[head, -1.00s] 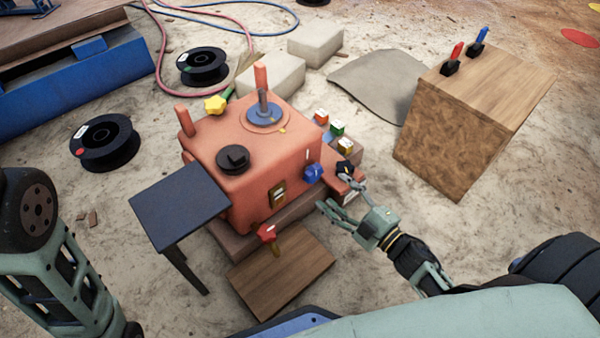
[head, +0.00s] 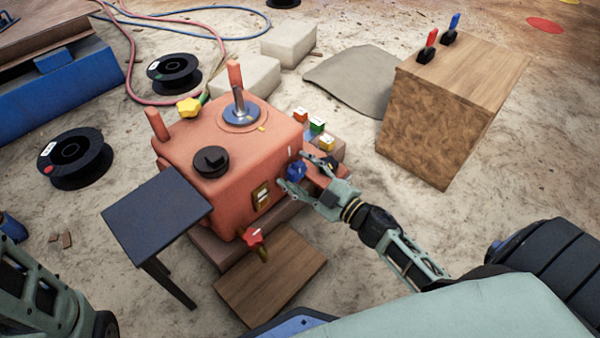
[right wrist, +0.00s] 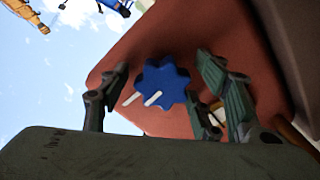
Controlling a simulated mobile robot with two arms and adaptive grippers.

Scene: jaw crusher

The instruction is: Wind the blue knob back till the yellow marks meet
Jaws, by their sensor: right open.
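The blue knob (head: 296,170) is on the right-hand side of the orange crusher housing (head: 190,150). In the right wrist view the lobed blue knob (right wrist: 165,80) has a white mark, and a second white mark lies beside it on the housing, apart from the first. My right gripper (head: 293,171) is open at the knob. In the right wrist view its fingers stand either side of the knob with gaps visible. A small yellow mark (head: 262,128) shows on the housing top beside the blue-grey disc (head: 241,115); a matching mark is unclear. My left gripper is out of view.
A red knob (head: 252,237), a yellow knob (head: 189,107) and a black cap (head: 211,161) are on the housing. Small coloured blocks (head: 317,126) sit close behind my right gripper. A dark table (head: 155,210) stands left; a wooden box (head: 440,120) stands right.

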